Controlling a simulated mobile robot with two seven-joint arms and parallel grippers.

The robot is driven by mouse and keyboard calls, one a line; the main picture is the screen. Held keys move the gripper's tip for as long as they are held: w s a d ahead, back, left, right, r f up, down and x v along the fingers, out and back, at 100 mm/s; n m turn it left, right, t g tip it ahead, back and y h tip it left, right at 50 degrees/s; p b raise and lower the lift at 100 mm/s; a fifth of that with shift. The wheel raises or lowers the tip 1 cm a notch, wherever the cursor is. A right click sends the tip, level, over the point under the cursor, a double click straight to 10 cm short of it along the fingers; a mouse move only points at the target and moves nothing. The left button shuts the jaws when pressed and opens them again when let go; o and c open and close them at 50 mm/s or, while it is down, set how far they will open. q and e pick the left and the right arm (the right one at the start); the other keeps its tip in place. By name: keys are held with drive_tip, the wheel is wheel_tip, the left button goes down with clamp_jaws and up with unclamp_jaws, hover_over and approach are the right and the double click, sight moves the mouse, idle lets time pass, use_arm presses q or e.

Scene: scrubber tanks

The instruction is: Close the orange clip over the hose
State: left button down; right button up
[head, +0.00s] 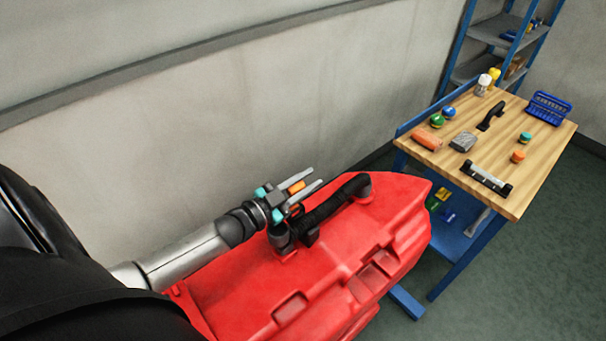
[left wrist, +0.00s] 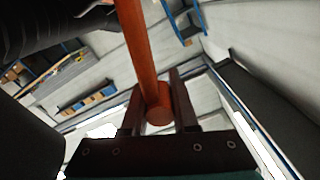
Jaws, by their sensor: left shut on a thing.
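The orange clip (head: 297,187) shows as a short orange piece between the fingers of my left gripper (head: 316,176). In the left wrist view the orange clip (left wrist: 146,60) is a long bar with a round end between the two dark fingers. My left gripper is shut on it. The black ribbed hose (head: 327,206) lies along the top of the red tank (head: 335,255), just beside and below the gripper in the picture. Part of the hose's near end is hidden by the gripper. I cannot tell whether the clip touches the hose. My right gripper is not in view.
A wooden-topped workbench (head: 545,160) stands at the right with a blue rack (head: 548,107), a black handle (head: 491,116) and several small items. A blue shelf unit (head: 497,32) is behind it. A grey wall (head: 200,120) runs behind the tank.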

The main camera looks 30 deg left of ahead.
use_arm(q)
drive_tip(key=shift+s+d+f, duration=0.15)
drive_tip(key=shift+s+d, duration=0.05)
drive_tip(key=shift+d, duration=0.4)
drive_tip(key=shift+f, duration=0.1)
drive_tip(key=c, duration=0.7)
unclamp_jaws()
drive_tip(key=v, duration=1.5)
drive_tip(key=shift+s+r+b, duration=0.15)
drive_tip(key=shift+r+b, duration=0.05)
drive_tip(key=shift+b, duration=0.2)
